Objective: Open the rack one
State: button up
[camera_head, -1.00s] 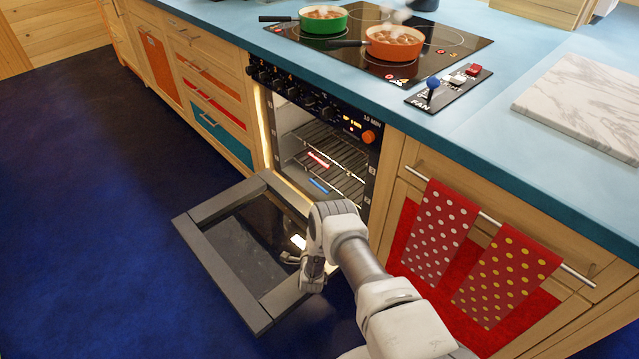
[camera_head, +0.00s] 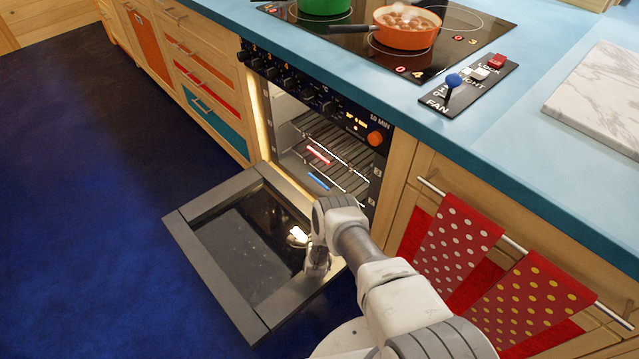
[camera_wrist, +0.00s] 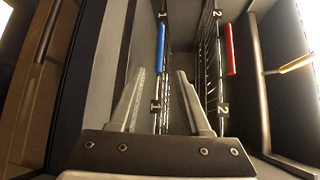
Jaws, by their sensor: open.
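The oven stands open, its dark glass door (camera_head: 213,292) folded down flat. Inside are two wire racks. The rack with the blue handle (camera_head: 319,182) is lower; the rack with the red handle (camera_head: 318,155) is above it. In the wrist view, turned sideways, the blue handle (camera_wrist: 160,47) lies by a "1" mark and the red handle (camera_wrist: 231,49) by a "2" mark. My gripper (camera_wrist: 161,73) is open and empty. The blue handle shows between its fingertips and ahead of them, apart from both. In the head view my gripper (camera_head: 318,265) is over the door, partly hidden by my arm.
Dotted red towels (camera_head: 455,245) hang on a rail right of the oven. The blue counter (camera_head: 370,95) above carries an orange pot (camera_head: 405,38) on the hob and a switch panel (camera_head: 468,85). The dark blue floor (camera_head: 90,200) at left is clear.

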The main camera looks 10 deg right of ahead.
aim_at(319, 181)
jog(key=b+x, duration=0.6)
jog(key=x, duration=0.7)
jog(key=shift+f+b, duration=0.15)
jog(key=shift+b, duration=0.2)
jog(key=shift+w+d+b, duration=0.1)
jog(key=shift+w+b, duration=0.25)
jog(key=shift+w, duration=0.4)
grip_shut()
